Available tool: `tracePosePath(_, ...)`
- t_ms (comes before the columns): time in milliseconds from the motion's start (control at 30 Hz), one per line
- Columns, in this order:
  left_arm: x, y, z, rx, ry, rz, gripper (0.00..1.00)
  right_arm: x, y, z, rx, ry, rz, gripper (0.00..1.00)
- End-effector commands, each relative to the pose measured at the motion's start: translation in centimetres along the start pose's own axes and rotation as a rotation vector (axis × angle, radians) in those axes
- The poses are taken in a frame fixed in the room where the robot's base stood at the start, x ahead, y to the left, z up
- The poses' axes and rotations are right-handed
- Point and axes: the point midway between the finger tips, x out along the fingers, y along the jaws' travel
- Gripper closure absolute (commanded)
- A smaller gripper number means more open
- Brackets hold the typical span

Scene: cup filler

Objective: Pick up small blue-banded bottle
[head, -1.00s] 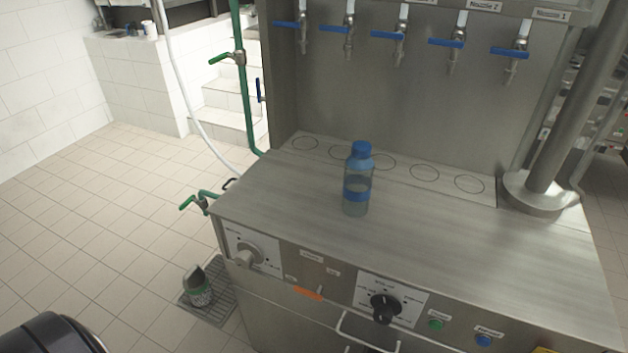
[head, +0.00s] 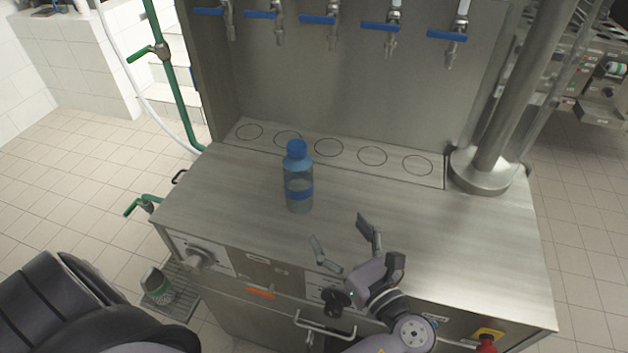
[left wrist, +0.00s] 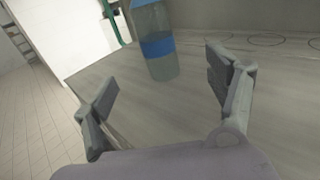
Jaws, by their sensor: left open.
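The small blue-banded bottle (head: 299,187) stands upright on the steel counter. It is clear with a blue cap and a blue band. It also shows in the left wrist view (left wrist: 154,40), beyond the fingers and between them in the picture, with its top cut off. My left gripper (head: 341,231) is open and empty over the counter's front part, right of the bottle and nearer the front edge. Its fingers (left wrist: 162,72) are spread toward the bottle without touching it. My right gripper is not in view.
The steel counter (head: 440,235) is mostly clear. Several blue-handled nozzles (head: 333,20) hang above marked circles at the back. A steel column (head: 500,110) stands at the right. Knobs and a handle (head: 325,325) line the front.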

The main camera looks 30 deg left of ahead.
Motion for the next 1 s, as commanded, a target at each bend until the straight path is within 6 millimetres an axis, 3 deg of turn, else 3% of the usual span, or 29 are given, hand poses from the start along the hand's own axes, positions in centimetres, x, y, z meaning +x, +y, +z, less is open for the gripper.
tracePosePath(167,3.0,0.4,-0.1,-0.019,-0.017,0.024,0.21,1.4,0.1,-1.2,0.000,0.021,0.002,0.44)
tracePosePath(500,10.1,0.4,0.0,-0.016,-0.014,0.019,0.21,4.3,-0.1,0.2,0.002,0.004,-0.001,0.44)
tracePosePath(767,12.3,0.4,0.2,-0.014,-0.011,0.017,0.21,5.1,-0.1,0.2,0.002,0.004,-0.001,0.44)
tracePosePath(1000,15.0,0.5,-0.1,-0.016,-0.014,0.018,0.21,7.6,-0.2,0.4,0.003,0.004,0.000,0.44)
